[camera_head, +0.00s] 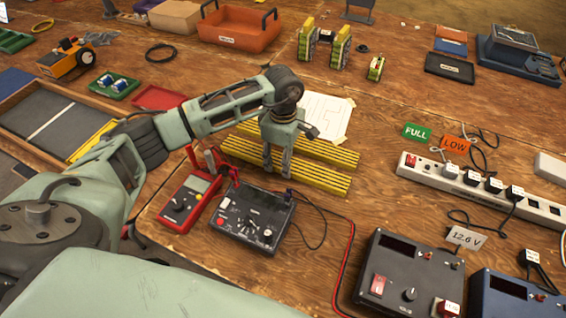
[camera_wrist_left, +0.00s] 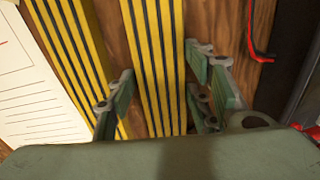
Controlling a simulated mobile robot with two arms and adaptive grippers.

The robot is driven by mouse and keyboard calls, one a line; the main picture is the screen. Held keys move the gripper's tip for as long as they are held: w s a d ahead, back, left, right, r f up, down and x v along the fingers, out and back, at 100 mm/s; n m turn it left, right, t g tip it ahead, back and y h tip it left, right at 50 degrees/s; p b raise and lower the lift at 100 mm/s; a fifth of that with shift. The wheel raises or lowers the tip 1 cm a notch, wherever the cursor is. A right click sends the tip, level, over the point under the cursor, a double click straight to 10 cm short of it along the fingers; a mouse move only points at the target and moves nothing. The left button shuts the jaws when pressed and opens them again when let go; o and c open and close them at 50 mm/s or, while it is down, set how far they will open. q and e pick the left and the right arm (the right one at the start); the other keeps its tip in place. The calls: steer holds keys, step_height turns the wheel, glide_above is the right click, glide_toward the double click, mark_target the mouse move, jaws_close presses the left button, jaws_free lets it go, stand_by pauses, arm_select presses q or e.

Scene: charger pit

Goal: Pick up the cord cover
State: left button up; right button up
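Two yellow cord covers with black lengthwise grooves lie side by side on the wooden table. The near cord cover (camera_head: 318,179) is under my left gripper (camera_head: 277,172); the far cord cover (camera_head: 330,153) lies just behind it. In the left wrist view my left gripper (camera_wrist_left: 160,88) is open, its fingers on either side of one cord cover (camera_wrist_left: 155,40), with a gap on both sides. The other cord cover (camera_wrist_left: 68,45) lies outside the left finger. My palm hides the lower part of that view. My right gripper is not in view.
A red multimeter (camera_head: 188,203) and a black device (camera_head: 250,220) with cables stand close in front of the covers. A white paper sheet (camera_head: 325,112) lies behind them. A power strip (camera_head: 433,169) is at right, a shallow tray (camera_head: 52,125) at left.

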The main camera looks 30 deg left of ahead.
arm_select(q)
jaws_close()
steer(key=shift+w, duration=0.1)
steer(key=shift+r, duration=0.1)
